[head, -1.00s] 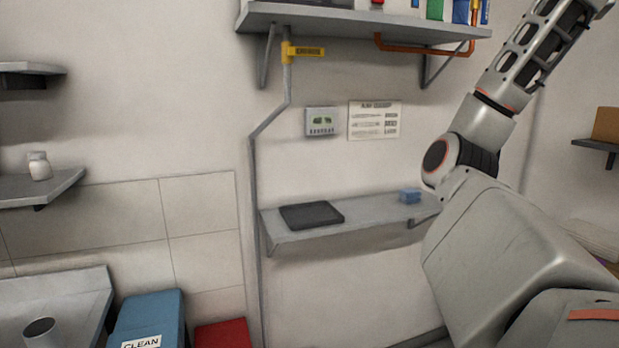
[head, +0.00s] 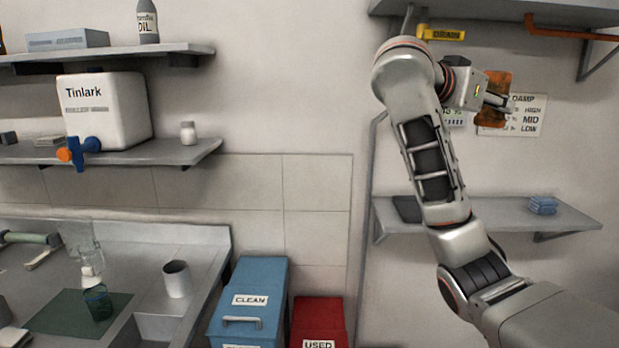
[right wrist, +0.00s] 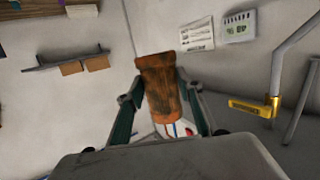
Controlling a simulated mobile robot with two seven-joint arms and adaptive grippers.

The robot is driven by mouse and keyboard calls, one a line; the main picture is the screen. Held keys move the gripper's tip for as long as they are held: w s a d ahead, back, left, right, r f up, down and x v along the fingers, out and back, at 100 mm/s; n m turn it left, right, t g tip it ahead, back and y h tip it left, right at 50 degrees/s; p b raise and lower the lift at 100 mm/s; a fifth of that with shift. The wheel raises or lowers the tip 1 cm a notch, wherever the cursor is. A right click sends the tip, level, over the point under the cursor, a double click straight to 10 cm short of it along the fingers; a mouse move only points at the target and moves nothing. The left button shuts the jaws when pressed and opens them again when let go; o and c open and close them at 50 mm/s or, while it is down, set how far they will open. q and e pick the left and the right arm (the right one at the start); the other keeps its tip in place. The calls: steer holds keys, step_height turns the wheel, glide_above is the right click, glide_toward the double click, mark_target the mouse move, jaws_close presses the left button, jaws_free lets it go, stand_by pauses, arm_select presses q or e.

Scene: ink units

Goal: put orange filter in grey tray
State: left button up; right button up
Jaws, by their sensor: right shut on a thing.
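The orange filter (head: 497,84) is a brownish-orange, stained piece held up in front of the wall notice. My right gripper (head: 494,101) is shut on it. In the right wrist view the filter (right wrist: 158,82) stands up between the two fingers of the gripper (right wrist: 162,108). A flat dark grey tray (head: 406,208) lies on the wall shelf, below and left of the filter. My right forearm hides part of the tray. My left gripper is not in view.
The wall shelf (head: 480,214) also holds a blue stack (head: 542,205) at its right. A higher shelf (head: 500,11) and a yellow-handled pipe (head: 440,34) are close to my right arm. Blue (head: 249,300) and red (head: 318,318) bins stand below.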

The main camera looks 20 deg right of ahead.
steer(key=w+a+f+n+t+y, duration=0.1)
steer(key=a+f+n+t, duration=0.1)
steer(key=a+f, duration=0.55)
steer(key=w+a+f+n+t+y, duration=0.1)
steer(key=a+f+n+t, duration=0.2)
steer(key=f, duration=0.8)
steer(key=s+a+f+n+t+y, duration=0.25)
steer(key=a+f, duration=0.25)
steer(key=f, duration=0.3)
steer(key=s+a+f+n+t+y, duration=0.15)
steer(key=s+a+f, duration=0.3)
steer(key=f, duration=0.45)
steer(key=s+a+r+n+t+y, duration=0.1)
steer(key=a+r+y, duration=0.1)
steer(key=a, duration=1)
steer(key=s+a+r+n+t+y, duration=0.1)
steer(key=a+r, duration=0.3)
steer(key=a, duration=0.8)
steer(key=shift+s+r+n+y, duration=0.15)
steer(key=shift+s+n+y, duration=0.25)
steer(key=shift+y, duration=0.5)
steer(key=shift+w, duration=0.1)
